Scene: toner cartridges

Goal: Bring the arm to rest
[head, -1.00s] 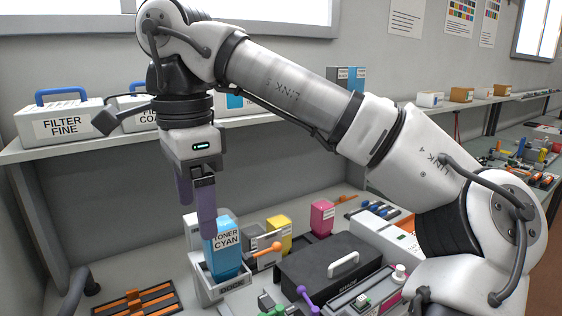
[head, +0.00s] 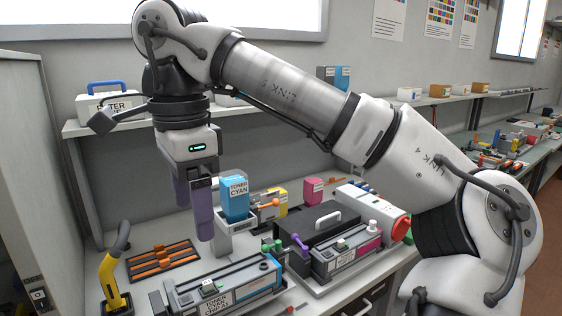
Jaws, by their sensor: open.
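My gripper (head: 193,212) hangs from my arm in the upper left of the head view, fingers pointing down. Its two purple fingers are apart, with nothing visible between them. The cyan toner cartridge (head: 235,196), labelled "TONER CYAN", stands upright in a grey dock (head: 236,240) just right of the fingers. In the picture there is a narrow gap between the cartridge and the nearer finger. Depth between them is hard to judge.
A black case (head: 318,228) stands right of the dock. A shelf (head: 120,122) runs behind my arm.

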